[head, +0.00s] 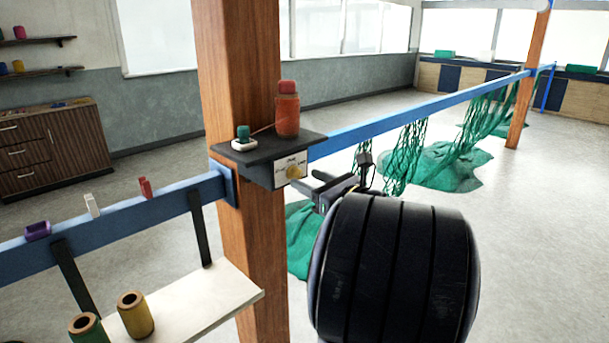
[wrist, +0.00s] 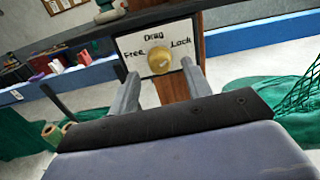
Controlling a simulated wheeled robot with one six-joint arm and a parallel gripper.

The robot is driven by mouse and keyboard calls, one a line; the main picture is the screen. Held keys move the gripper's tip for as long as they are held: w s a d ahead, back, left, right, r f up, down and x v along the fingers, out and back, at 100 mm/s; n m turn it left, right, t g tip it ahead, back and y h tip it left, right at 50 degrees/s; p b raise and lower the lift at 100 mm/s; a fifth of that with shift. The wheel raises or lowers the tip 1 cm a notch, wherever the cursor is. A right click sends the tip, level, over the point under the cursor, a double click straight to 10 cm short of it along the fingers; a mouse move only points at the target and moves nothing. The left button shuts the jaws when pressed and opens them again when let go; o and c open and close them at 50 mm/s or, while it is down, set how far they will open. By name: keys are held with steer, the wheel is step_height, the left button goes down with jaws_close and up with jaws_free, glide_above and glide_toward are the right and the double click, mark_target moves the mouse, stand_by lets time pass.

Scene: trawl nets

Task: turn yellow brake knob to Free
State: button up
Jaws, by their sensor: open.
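The yellow brake knob (wrist: 159,61) sits on a white plate (wrist: 135,43) marked Free at left, Drag at top and Lock at right. A pale line on the knob seems to slant toward the Lock side; it is small and blurred. In the head view the knob (head: 294,172) is on the front of a dark box on the wooden post. My gripper (wrist: 158,80) is open, with one finger on each side of the knob and a little short of it. In the head view my gripper (head: 316,181) is just right of and below the plate. Contact is not visible.
A blue rail (head: 420,107) runs past the post (head: 240,70). Green nets (head: 445,165) hang at right.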

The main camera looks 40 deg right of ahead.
mark_target(293, 171)
steer(key=shift+w, duration=1.15)
steer(key=shift+c, duration=0.6)
steer(key=c, duration=0.9)
